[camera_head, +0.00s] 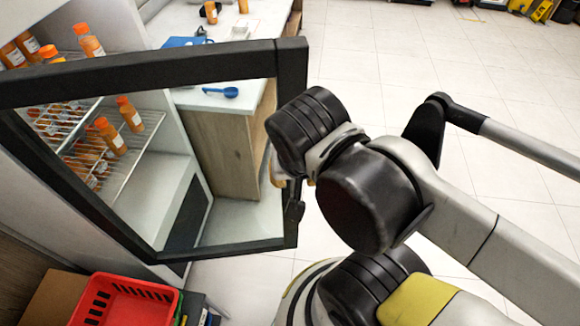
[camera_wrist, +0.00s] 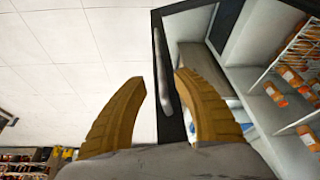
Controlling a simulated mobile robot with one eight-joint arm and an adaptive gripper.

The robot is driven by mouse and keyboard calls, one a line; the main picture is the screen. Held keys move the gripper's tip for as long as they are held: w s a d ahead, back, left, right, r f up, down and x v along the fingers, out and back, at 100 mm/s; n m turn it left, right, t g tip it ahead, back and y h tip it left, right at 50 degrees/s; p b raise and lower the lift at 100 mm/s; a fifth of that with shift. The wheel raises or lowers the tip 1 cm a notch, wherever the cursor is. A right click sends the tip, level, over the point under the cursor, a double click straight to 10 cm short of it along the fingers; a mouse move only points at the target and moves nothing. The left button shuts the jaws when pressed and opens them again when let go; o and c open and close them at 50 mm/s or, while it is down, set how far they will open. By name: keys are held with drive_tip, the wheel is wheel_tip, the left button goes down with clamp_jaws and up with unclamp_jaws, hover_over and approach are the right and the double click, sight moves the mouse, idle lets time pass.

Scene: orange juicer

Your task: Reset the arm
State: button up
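My gripper (camera_wrist: 160,77) shows in the wrist view as two curved yellow-brown fingers, apart, with nothing clamped between them. The dark edge of the glass door and its handle (camera_wrist: 165,75) run up through the gap between the fingertips. I cannot tell whether a finger touches the handle. In the head view my arm (camera_head: 440,200) reaches in from the right, bent at the wrist, next to the door's right edge. The gripper is mostly hidden there behind the wrist. The black-framed glass door (camera_head: 291,85) stands open in front of the fridge.
Orange bottles (camera_head: 110,135) stand on wire shelves (camera_head: 145,130) in the fridge. A counter (camera_head: 220,150) with a blue spoon (camera_head: 231,92) lies beyond the door. A red basket (camera_head: 125,300) sits at the lower left.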

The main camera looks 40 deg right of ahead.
drive_tip(key=w+a+r+n+t+y, duration=0.25)
drive_tip(key=w+a+n, duration=0.35)
drive_tip(key=w, duration=0.3)
drive_tip(key=shift+n+t, duration=0.5)
drive_tip(key=shift+t, duration=0.05)
wheel_tip(320, 180, down, 5)
drive_tip(key=b, duration=0.6)
drive_tip(key=shift+w+a+f, duration=0.1)
drive_tip(key=shift+w+f, duration=0.05)
drive_tip(key=shift+f, duration=0.05)
